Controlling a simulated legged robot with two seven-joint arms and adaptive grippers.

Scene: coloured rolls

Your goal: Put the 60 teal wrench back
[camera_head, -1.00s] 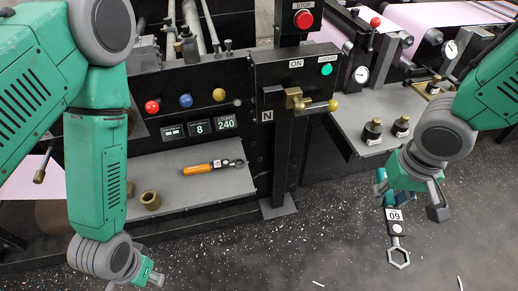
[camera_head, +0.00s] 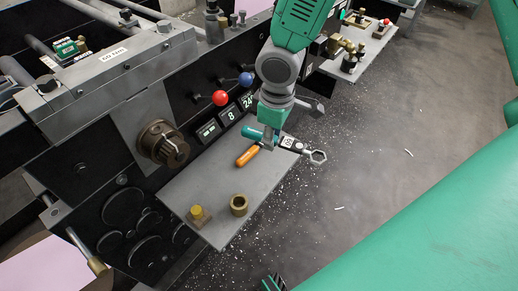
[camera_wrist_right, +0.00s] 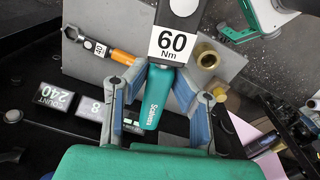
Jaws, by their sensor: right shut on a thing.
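My right gripper (camera_head: 268,140) is shut on the handle of the teal wrench (camera_head: 289,143) and holds it over the outer part of the grey shelf (camera_head: 200,180). The wrench has a white 60 label and an open hexagonal ring end pointing right, past the shelf edge. In the right wrist view, the teal handle (camera_wrist_right: 154,100) sits between the fingers, with the 60 Nm label above. An orange-handled wrench (camera_head: 247,156) lies on the shelf close to the gripper; its label reads 40 in the wrist view (camera_wrist_right: 98,48). My left gripper is not visible.
A brass ring (camera_head: 239,204) and a brass peg (camera_head: 198,214) stand at the near end of the shelf. A dark chuck (camera_head: 162,145), red knob (camera_head: 220,97) and blue knob (camera_head: 246,79) stick out of the machine face. Open floor lies right of the shelf.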

